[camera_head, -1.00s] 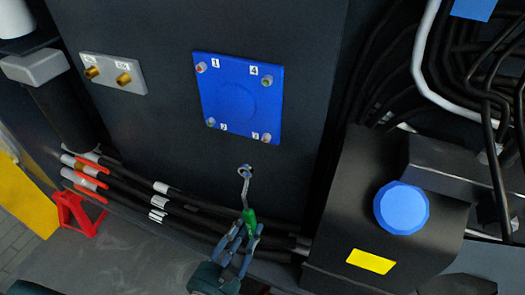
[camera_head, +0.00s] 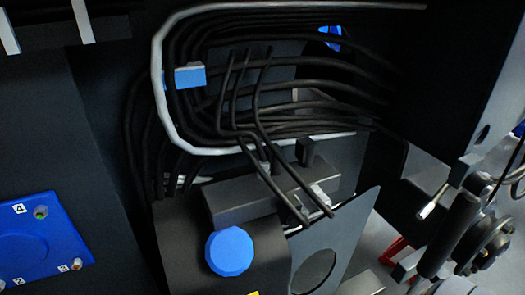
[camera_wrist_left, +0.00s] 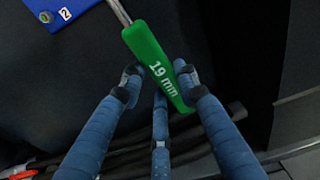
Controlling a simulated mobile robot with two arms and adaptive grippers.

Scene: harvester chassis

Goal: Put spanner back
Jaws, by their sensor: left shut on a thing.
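In the left wrist view, the spanner (camera_wrist_left: 152,62) has a green handle marked "19 mm", and its metal shaft runs out of the top of the picture. My left gripper (camera_wrist_left: 160,82) is shut on the green handle with its blue fingers around it. The spanner's head is out of view, so I cannot tell what it touches. Neither the spanner nor my left gripper shows in the head view now. My right gripper is in neither view.
A blue plate with numbered bolts (camera_head: 25,250) is at the left of the head view; its corner (camera_wrist_left: 62,12) shows in the wrist view. A blue round cap (camera_head: 230,251), black hoses (camera_head: 270,110) and a white pipe (camera_head: 158,90) crowd the middle.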

